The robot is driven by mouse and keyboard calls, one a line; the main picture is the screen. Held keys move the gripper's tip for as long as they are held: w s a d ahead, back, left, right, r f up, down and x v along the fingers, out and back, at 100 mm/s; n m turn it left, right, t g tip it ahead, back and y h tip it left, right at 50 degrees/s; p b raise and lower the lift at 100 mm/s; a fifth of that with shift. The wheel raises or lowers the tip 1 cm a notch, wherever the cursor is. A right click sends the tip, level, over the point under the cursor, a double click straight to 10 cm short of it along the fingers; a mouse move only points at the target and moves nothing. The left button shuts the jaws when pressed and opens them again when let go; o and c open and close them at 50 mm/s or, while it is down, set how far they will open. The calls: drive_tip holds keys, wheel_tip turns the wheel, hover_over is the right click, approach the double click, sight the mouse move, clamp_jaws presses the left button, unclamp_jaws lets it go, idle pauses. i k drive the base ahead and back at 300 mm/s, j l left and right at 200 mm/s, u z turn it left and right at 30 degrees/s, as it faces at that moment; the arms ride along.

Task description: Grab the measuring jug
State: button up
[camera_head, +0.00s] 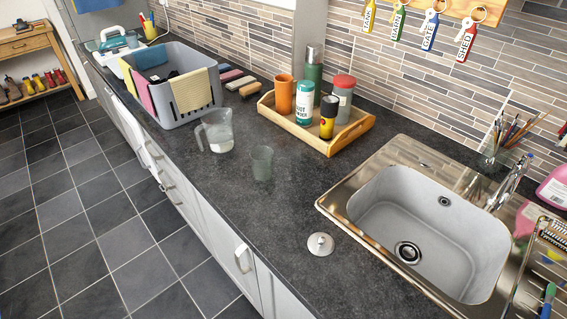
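The measuring jug (217,131) is clear and stands upright on the dark worktop, left of the picture's middle. Its handle points left, toward the counter's front edge. My gripper is not in view.
A greenish glass (262,163) stands just right of the jug. Behind are a grey basket (190,116) with cloths and a wooden tray (333,149) of bottles and cups. A round metal lid (320,244) lies by the sink (392,213). The worktop before the glass is clear.

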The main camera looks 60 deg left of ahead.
sight(216, 133)
drive_tip(key=u, duration=2.35)
